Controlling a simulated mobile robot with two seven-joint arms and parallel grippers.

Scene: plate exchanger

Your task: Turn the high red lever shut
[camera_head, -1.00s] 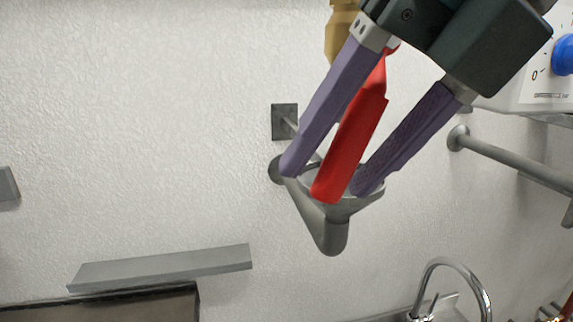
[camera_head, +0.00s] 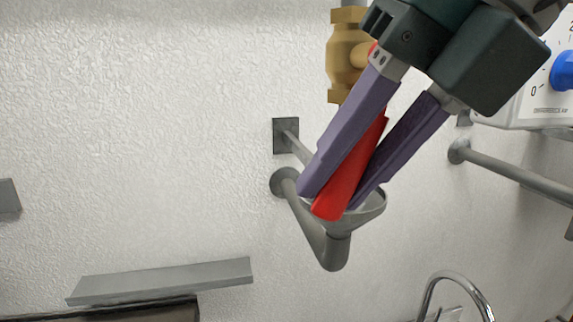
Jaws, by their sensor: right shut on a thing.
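The red lever (camera_head: 340,192) hangs down and slants to the lower left in the upper right middle of the head view. Its upper part is hidden behind my right gripper. A brass valve (camera_head: 345,60) stands beside the lever's upper end, partly covered by the gripper. My right gripper (camera_head: 333,200) comes in from the top right, with its purple fingers on both sides of the lever, shut on it. My left gripper is not in view.
A grey funnel drain (camera_head: 370,211) with a bent pipe (camera_head: 318,240) sits just below the lever. A white box with a blue knob (camera_head: 565,70) and a grey rail (camera_head: 515,172) are at right. A grey shelf (camera_head: 160,281) is lower left, a faucet (camera_head: 455,277) lower right.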

